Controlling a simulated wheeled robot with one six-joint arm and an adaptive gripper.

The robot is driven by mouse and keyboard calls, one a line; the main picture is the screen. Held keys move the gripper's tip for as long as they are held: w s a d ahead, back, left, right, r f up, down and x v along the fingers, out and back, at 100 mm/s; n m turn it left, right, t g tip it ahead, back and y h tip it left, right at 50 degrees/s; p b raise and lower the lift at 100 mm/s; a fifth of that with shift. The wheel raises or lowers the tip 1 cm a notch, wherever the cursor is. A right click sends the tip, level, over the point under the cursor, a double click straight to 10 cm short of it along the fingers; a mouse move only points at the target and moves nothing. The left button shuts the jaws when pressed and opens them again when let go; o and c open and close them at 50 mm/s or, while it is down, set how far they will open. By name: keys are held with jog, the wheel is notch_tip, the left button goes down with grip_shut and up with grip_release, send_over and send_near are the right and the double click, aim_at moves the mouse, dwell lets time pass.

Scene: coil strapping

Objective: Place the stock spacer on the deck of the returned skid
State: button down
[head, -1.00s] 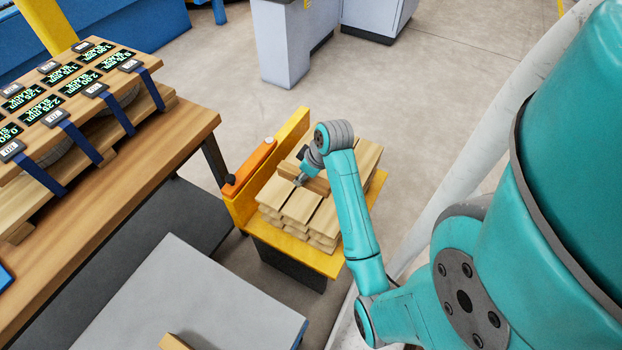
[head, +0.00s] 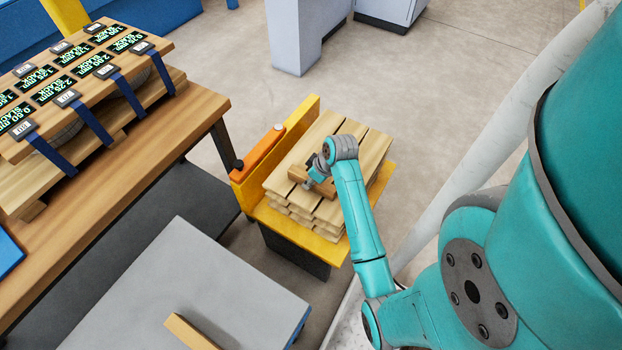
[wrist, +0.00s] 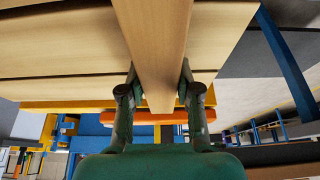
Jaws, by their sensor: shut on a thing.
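My gripper (head: 312,183) is shut on a wooden spacer, a short brown bar (head: 324,188). In the wrist view the spacer (wrist: 158,50) runs between the two fingers (wrist: 157,92) and away over pale boards. The spacer lies crosswise over a stack of pale deck boards (head: 345,135) with dark gaps between them, on a yellow stand. I cannot tell whether the spacer touches the boards. No label marks the stack as the returned skid. My wrist hides part of the spacer in the head view.
An orange box (head: 258,155) and yellow upright plate (head: 300,120) edge the stand's left side. A grey platform (head: 185,270) in front bears another wooden bar (head: 190,332). A wooden bench (head: 165,135) at left holds a strapped load with displays (head: 70,85). Open floor lies behind.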

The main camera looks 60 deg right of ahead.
jog(key=shift+f, duration=0.15)
jog(key=c, duration=0.8)
grip_release()
jog(key=v, duration=1.2)
jog(key=shift+w, duration=0.1)
jog(key=s+a+f+m+t+h, duration=0.1)
jog(key=s+a+f+t, duration=0.15)
jog(key=a, duration=0.75)
jog(key=s+a+f+t+h, duration=0.15)
jog(key=a+f, duration=0.25)
jog(key=a, duration=0.6)
jog(key=s+a+r+t+y, duration=0.1)
jog(key=s+a+r+t, duration=0.2)
jog(key=s+a+r, duration=0.2)
jog(key=s+a+r+n+t+y, duration=0.1)
jog(key=s+a+r+t, duration=0.2)
jog(key=s+r, duration=0.6)
jog(key=shift+s+a+r+n+y, duration=0.3)
jog(key=shift+a+r, duration=0.2)
jog(key=shift+a, duration=0.65)
